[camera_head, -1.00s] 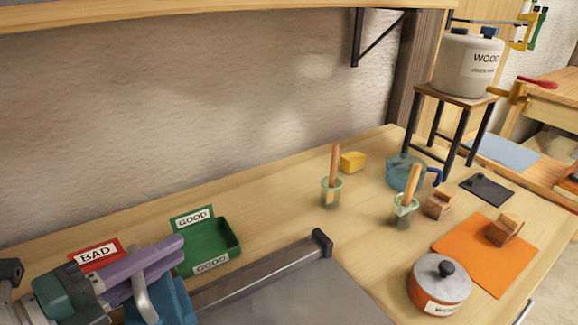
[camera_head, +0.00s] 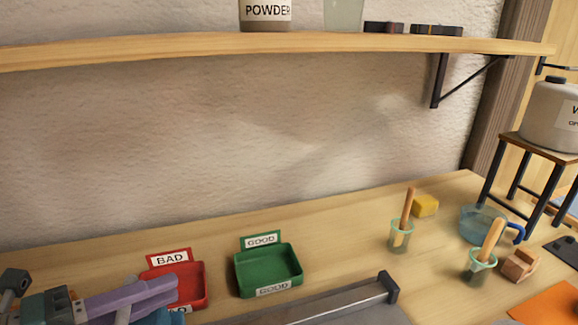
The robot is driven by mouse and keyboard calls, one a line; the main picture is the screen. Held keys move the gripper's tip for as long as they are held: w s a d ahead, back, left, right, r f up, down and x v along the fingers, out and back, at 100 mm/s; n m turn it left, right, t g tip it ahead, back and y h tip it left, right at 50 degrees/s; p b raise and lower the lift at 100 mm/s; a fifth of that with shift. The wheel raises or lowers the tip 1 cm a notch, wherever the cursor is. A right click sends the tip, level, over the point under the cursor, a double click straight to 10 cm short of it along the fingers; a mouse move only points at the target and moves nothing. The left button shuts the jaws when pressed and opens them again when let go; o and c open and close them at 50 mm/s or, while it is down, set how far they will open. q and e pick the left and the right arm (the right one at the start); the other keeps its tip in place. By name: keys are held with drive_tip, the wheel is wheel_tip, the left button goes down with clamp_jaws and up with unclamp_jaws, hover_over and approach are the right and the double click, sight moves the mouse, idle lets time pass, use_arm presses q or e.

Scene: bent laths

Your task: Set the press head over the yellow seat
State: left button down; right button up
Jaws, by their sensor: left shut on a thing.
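My left gripper (camera_head: 140,297), with purple fingers, reaches in from the lower left. It is shut on a pale grey curved handle (camera_head: 124,314), which is mostly hidden by the fingers and the picture's lower edge. A blue part (camera_head: 160,318) shows just beside the fingers; I cannot tell whether it belongs to the press head. No yellow seat can be made out for sure. My right gripper is not in view.
A red BAD tray (camera_head: 190,272) lies partly behind the gripper, with a green GOOD tray (camera_head: 268,270) to its right. A long metal bar (camera_head: 345,301) runs along the front. Cups with sticks (camera_head: 401,238) and a blue jug (camera_head: 482,226) stand right. A shelf (camera_head: 300,45) hangs above.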

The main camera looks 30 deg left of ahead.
use_arm(q)
drive_tip(key=c, duration=1.1)
unclamp_jaws()
drive_tip(key=shift+s+a, duration=0.2)
drive_tip(key=shift+s, duration=0.1)
drive_tip(key=b+v, duration=0.1)
drive_tip(key=v, duration=0.8)
drive_tip(key=shift+s+a+r, duration=0.1)
drive_tip(key=shift+s+a, duration=0.05)
drive_tip(key=shift+s, duration=0.2)
